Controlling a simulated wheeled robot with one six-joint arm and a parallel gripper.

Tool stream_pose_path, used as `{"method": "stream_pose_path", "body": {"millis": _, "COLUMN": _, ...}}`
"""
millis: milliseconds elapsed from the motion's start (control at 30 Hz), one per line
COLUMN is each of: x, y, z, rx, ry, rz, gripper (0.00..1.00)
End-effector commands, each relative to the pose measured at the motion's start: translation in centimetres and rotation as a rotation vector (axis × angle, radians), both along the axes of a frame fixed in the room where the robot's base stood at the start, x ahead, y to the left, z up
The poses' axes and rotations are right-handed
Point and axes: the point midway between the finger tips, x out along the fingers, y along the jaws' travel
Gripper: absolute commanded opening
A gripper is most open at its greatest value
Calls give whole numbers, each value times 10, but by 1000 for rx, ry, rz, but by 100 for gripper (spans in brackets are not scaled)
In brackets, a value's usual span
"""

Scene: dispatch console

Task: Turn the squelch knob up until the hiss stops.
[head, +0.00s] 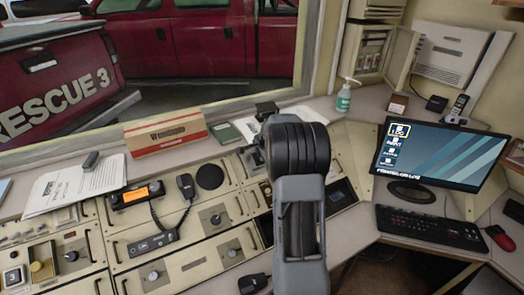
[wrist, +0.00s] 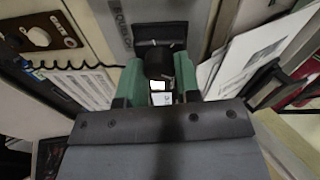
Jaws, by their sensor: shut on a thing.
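In the wrist view, the squelch knob (wrist: 158,62) is a small dark, rounded knob in front of a dark recessed plate. A panel label (wrist: 121,28) beside it is partly readable as the squelch lettering. My gripper (wrist: 158,82) has green fingers on both sides of the knob and is shut on it. The knob's pointer or mark cannot be made out. In the head view my arm crosses the middle of the console, and I cannot make out the gripper's tips or the held knob there.
The console (head: 190,272) carries other knobs (head: 215,219), a radio with an orange display (head: 137,195) and a corded handset (head: 186,186). Papers (head: 75,187) lie at the left. A monitor (head: 436,155) and keyboard (head: 418,225) stand at the right. A coiled cord (wrist: 82,66) runs left of my gripper.

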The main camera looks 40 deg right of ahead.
Motion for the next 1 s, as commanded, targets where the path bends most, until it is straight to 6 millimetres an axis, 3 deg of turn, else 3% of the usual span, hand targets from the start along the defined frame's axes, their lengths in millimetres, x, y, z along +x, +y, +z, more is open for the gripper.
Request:
{"method": "stream_pose_path", "body": {"millis": 500, "x": -1, "y": 0, "z": 0, "rx": 174, "ry": -21, "rz": -269, "gripper": 7}}
{"method": "stream_pose_path", "body": {"millis": 1000, "x": -1, "y": 0, "z": -1, "rx": 210, "ry": -28, "rz": -324, "gripper": 7}}
